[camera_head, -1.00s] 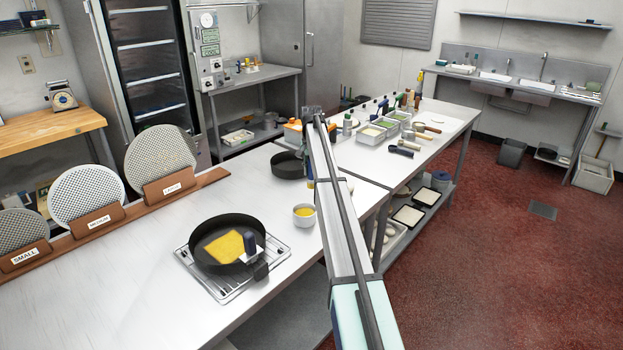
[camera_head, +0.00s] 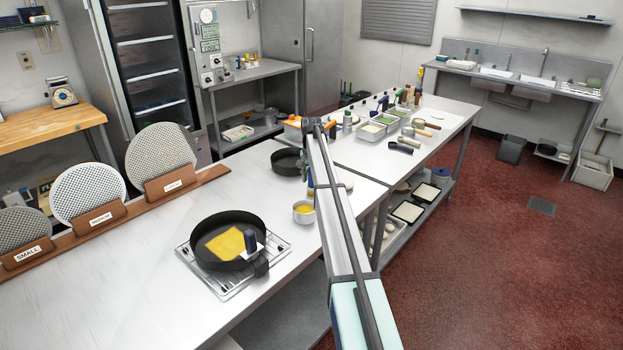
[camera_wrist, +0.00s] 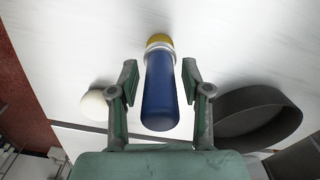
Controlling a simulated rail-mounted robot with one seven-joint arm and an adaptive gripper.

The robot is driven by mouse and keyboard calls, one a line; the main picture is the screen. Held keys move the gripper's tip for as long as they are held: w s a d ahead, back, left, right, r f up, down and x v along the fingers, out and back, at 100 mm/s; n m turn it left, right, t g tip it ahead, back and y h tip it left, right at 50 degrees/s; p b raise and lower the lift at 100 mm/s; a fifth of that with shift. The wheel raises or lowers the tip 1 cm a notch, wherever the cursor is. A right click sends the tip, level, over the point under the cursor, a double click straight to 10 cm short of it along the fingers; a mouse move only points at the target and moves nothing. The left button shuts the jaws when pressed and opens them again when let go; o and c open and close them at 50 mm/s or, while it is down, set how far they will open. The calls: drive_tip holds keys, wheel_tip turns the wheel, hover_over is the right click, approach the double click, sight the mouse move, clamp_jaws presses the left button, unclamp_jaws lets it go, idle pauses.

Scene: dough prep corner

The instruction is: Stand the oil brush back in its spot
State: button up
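The oil brush (camera_wrist: 159,92) has a blue handle, a pale metal collar and a yellow end. In the wrist view it lies between the two fingers of my gripper (camera_wrist: 159,82), blue end towards the camera. The fingers are open, with a narrow gap on each side of the handle. In the head view my arm hides the gripper and most of the brush; a sliver of blue shows beside the arm near a small black pan (camera_head: 286,162). A small cup with yellow content (camera_head: 304,212) stands nearby. I cannot tell which place is the brush's spot.
A black pan (camera_head: 206,260) with a yellow piece in it sits on a wire rack (camera_head: 283,250). Mesh discs in labelled wooden holders (camera_head: 102,220) line the back edge. A second table (camera_head: 440,130) carries tubs and tools. The counter's front left is clear.

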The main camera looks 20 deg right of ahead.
drive_tip(key=shift+r, duration=0.15)
wheel_tip(320, 180, up, 12)
drive_tip(key=b, duration=0.3)
idle(0.4)
